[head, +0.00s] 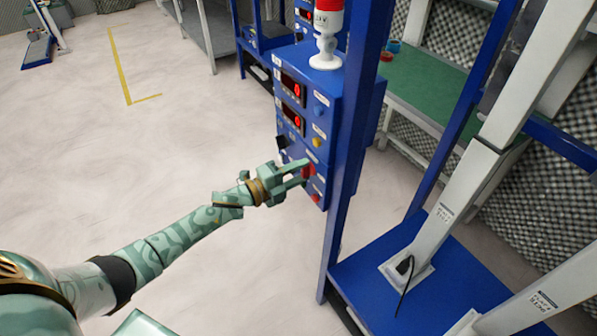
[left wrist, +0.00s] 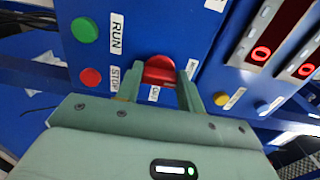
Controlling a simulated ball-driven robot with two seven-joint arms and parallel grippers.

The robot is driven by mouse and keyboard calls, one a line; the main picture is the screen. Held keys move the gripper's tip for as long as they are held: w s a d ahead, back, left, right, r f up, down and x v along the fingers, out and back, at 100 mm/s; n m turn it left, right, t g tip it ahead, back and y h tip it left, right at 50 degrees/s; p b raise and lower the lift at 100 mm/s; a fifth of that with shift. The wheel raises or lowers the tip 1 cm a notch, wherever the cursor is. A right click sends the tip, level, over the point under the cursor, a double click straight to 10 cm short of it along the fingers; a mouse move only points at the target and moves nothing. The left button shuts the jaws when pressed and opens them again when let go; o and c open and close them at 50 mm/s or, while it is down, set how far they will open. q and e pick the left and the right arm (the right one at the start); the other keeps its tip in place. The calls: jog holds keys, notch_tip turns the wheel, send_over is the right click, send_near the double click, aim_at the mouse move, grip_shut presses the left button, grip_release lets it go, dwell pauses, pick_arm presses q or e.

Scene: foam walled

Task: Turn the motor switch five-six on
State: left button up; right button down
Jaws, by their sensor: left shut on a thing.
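The red switch knob (head: 308,171) sits low on the front of a blue control box (head: 316,95). It also shows in the left wrist view (left wrist: 159,69). My left gripper (head: 302,174) reaches in from the left and is shut on the red knob, one finger on each side of it in the left wrist view (left wrist: 158,82). The small labels by the knob are partly hidden by the fingers and too small to read. My right gripper is not in view.
A green RUN button (left wrist: 84,30) and a red STOP button (left wrist: 90,77) sit beside the knob. A yellow button (left wrist: 221,99) and red-lit displays (head: 292,87) are near. A red-and-white beacon (head: 327,30) tops the box. A blue post (head: 352,150) stands right; open floor lies left.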

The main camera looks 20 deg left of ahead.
pick_arm(q)
jog(key=o, duration=1)
jog(key=shift+a, duration=0.1)
jog(key=p+v, duration=0.2)
jog(key=v, duration=1.4)
jog(key=shift+s, duration=0.15)
